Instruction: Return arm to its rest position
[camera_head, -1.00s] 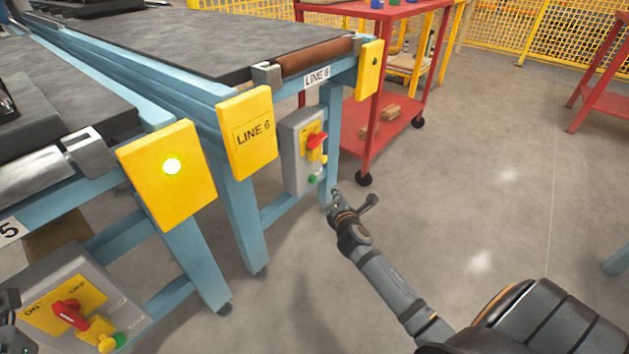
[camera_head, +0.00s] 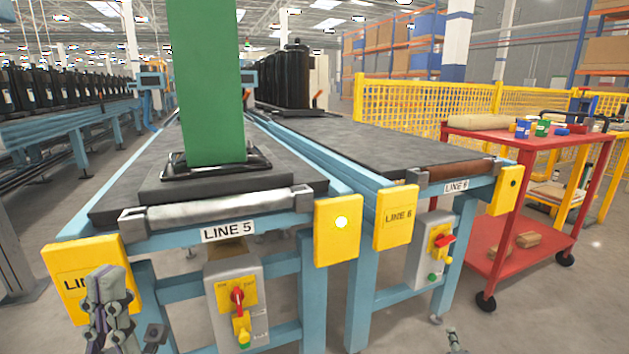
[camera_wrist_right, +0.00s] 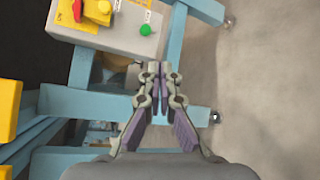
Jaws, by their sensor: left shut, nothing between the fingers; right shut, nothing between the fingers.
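My left gripper (camera_head: 107,285) is at the lower left of the head view, in front of the yellow panel at the left end of the Line 5 conveyor (camera_head: 215,207). Its fingers are shut and empty. My right gripper (camera_head: 456,341) shows only as a small dark tip at the bottom edge of the head view, below the Line 6 switch box (camera_head: 428,262). In the right wrist view its fingers (camera_wrist_right: 160,72) are shut together with nothing between them, close below a grey switch box (camera_wrist_right: 112,38). Most of the right arm is hidden.
A tall green block (camera_head: 208,85) stands on Line 5. The Line 5 switch box (camera_head: 237,300) sits below. A red cart (camera_head: 520,240) stands right. Open floor shows at the lower right.

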